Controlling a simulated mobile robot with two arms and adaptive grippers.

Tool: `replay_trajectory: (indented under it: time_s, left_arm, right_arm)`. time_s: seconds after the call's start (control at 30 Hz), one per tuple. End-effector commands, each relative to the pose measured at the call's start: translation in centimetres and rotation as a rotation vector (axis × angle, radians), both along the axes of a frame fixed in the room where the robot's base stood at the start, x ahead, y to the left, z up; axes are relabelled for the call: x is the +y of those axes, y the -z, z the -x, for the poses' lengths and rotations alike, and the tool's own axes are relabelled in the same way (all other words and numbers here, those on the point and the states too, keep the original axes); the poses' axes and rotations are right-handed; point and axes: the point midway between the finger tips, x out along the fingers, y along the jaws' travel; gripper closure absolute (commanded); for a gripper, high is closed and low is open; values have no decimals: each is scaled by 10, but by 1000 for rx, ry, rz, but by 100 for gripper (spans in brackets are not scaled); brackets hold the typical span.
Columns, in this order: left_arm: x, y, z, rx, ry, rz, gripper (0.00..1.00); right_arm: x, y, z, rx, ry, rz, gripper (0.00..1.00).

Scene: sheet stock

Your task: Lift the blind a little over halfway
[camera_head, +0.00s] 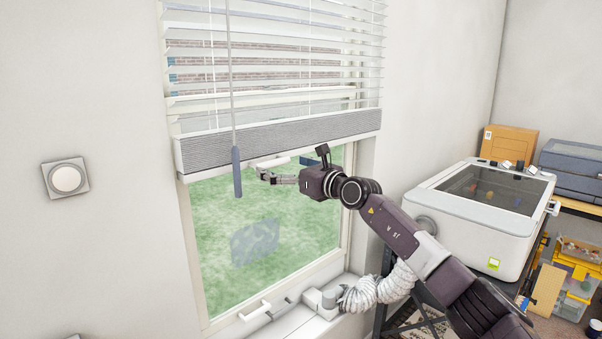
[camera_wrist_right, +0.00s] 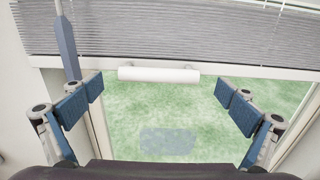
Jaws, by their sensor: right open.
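The white slatted blind (camera_head: 270,85) hangs over the upper part of the window, its grey bottom rail (camera_head: 290,138) roughly level with the window's middle. In the right wrist view the grey rail (camera_wrist_right: 190,42) crosses the top. A white handle bar (camera_wrist_right: 158,73) sits just under it, centred ahead of my fingers. My right gripper (camera_head: 268,176) is in front of the window, just below the rail. In its wrist view my right gripper (camera_wrist_right: 160,92) is open and empty, with blue finger pads either side of the handle. My left gripper is not in view.
A grey wand (camera_head: 237,172) hangs on a cord left of my right gripper. The window sill (camera_head: 300,310) holds a white latch. A white machine with a dark lid (camera_head: 490,215) stands at right, near boxes and bins. A wall switch (camera_head: 66,178) is at left.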

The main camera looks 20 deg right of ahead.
Motion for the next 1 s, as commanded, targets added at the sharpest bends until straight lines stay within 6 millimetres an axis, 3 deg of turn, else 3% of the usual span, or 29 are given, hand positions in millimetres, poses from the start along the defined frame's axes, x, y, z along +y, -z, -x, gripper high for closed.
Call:
replay_trajectory:
  time_s: [0.3, 0.5, 1.0]
  left_arm:
    - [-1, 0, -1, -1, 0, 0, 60]
    - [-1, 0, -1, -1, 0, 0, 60]
    - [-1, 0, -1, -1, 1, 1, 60]
  right_arm:
    - [-19, 0, 49, -2, 2, 2, 0]
    - [-27, 0, 71, -1, 2, 1, 0]
    - [-29, -1, 78, -3, 2, -1, 0]
